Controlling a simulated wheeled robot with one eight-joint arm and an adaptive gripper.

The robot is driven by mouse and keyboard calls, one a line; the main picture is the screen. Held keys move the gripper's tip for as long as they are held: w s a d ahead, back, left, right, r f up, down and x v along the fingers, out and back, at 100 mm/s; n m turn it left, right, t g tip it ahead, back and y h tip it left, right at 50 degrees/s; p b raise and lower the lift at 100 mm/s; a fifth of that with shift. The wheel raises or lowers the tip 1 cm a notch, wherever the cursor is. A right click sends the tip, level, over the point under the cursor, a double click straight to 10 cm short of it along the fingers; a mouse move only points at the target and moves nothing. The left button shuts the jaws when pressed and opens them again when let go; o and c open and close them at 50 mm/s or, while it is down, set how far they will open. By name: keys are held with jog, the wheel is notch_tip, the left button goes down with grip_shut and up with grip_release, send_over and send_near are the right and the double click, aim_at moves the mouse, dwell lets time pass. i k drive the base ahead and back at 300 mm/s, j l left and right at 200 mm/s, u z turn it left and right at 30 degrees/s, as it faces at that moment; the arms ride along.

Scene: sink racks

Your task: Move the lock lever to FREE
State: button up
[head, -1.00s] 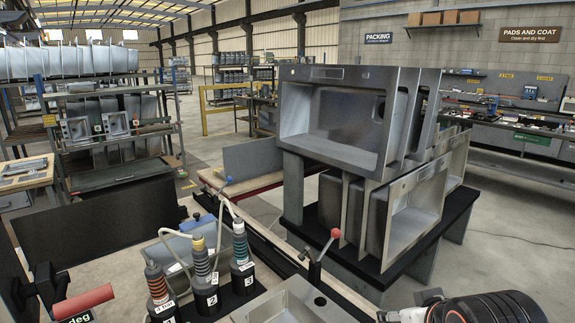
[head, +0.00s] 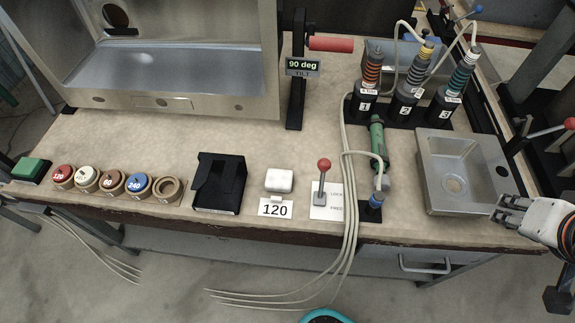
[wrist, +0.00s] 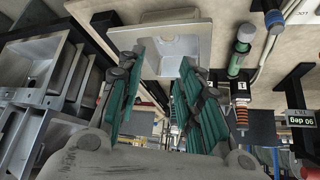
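The lock lever (head: 322,182) has a red ball knob and a short metal stem. It stands on a white plate (head: 335,212) marked LOCK at the upper line and FREE at the lower line, near the bench's front edge. The stem stands roughly upright in the picture, so its exact setting is hard to tell. My gripper (head: 503,207) is at the right, by the small sink, well away from the lever. In the wrist view, its green-padded fingers (wrist: 163,62) are spread apart with nothing between them. A corner of the lettered plate shows at upper right there.
Cables (head: 350,235) hang over the bench edge just right of the plate. A green tool (head: 377,140) and small sink (head: 463,170) lie between lever and gripper. Another red-knobbed lever (head: 553,132) is far right.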

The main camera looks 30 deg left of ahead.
aim_at(325, 164)
jog(key=u, duration=1.4)
